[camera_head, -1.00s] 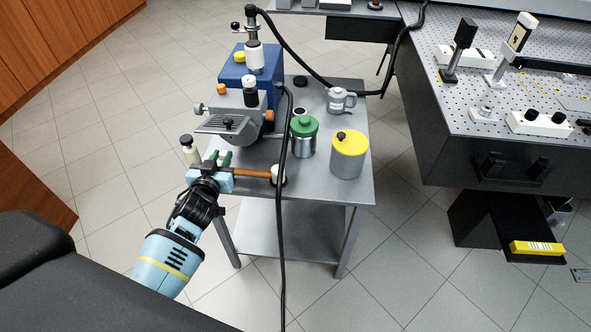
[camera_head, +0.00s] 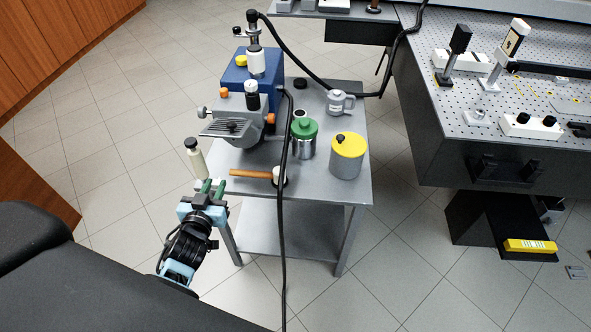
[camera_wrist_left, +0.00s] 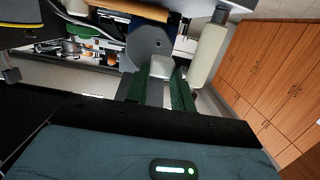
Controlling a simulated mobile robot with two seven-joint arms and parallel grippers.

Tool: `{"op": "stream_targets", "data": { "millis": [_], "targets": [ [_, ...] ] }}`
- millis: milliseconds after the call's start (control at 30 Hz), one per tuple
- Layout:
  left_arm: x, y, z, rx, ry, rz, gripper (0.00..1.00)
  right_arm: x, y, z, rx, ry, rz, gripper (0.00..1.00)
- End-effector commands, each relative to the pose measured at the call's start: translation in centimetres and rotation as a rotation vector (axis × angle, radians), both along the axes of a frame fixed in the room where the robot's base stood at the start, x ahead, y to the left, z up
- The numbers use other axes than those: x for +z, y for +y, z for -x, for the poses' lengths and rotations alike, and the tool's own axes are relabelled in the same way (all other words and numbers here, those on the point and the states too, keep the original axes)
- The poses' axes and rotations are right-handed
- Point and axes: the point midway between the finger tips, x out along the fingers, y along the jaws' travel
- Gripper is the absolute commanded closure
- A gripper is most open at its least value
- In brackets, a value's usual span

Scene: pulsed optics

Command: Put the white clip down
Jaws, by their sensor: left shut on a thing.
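My left gripper (camera_head: 212,187) has green fingertips and is at the near left corner of the small grey table (camera_head: 325,188). In the left wrist view, the left gripper (camera_wrist_left: 164,85) is shut on a small white piece, seemingly the white clip (camera_wrist_left: 161,67), held between the green fingertips. In the head view the clip is too small and covered to make out clearly. My right gripper is not in view.
A wooden-handled tool (camera_head: 250,174) lies close to the gripper. A cream bottle with a black cap (camera_head: 196,160) stands at the left edge. A green-lidded can (camera_head: 304,140), a yellow-lidded can (camera_head: 347,158) and a grey-blue machine (camera_head: 240,115) stand behind. A black cable (camera_head: 284,200) hangs across the front.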

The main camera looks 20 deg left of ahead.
Motion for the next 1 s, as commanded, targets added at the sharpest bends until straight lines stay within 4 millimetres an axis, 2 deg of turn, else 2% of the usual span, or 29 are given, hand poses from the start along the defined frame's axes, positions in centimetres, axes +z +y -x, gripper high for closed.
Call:
{"op": "stream_targets", "data": {
  "millis": [200,500,600,667,767,1000],
  "targets": [
    [0.1,-0.5,2.1,0.000,0.000,0.002,1.00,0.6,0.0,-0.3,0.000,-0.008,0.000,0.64],
    [0.0,-0.5,2.3,0.000,0.000,0.000,1.00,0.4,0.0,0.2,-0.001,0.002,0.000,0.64],
    [0.7,-0.9,2.4,-0.007,-0.001,-0.003,1.00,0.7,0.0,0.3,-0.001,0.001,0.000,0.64],
    [1.8,-1.5,2.6,-0.018,-0.003,-0.010,1.00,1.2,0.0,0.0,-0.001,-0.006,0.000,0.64],
    [4.9,-3.4,3.4,-0.052,-0.006,-0.027,1.00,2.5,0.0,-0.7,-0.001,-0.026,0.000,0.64],
    [14.4,-10.1,7.6,-0.156,-0.013,-0.036,1.00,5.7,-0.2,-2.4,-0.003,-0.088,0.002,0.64]
  ]
}}
